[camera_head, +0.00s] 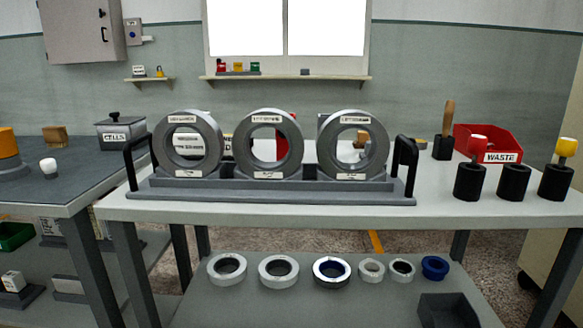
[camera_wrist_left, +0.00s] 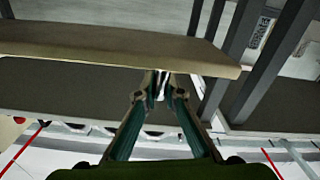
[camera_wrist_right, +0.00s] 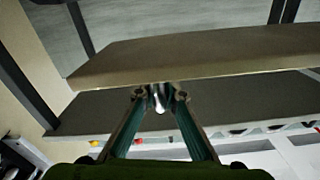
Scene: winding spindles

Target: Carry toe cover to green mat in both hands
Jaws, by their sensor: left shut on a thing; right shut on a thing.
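A long beige-brown board, seemingly the toe cover, spans the left wrist view (camera_wrist_left: 100,42) and the right wrist view (camera_wrist_right: 195,60). My left gripper (camera_wrist_left: 161,84) is shut at its bright long edge, near one end. My right gripper (camera_wrist_right: 160,97) is shut at the same edge, near the other end. A small pale piece shows between the fingertips in both wrist views; I cannot tell whether it belongs to the board. The head view shows neither gripper nor the board. No green mat is in view.
A bench (camera_head: 460,212) ahead bears a rack (camera_head: 270,192) of large grey rings and several black blocks, with a red waste bin (camera_head: 477,140). Smaller rings lie on its lower shelf (camera_head: 300,305). Another table (camera_head: 60,195) stands left, bench legs near the board.

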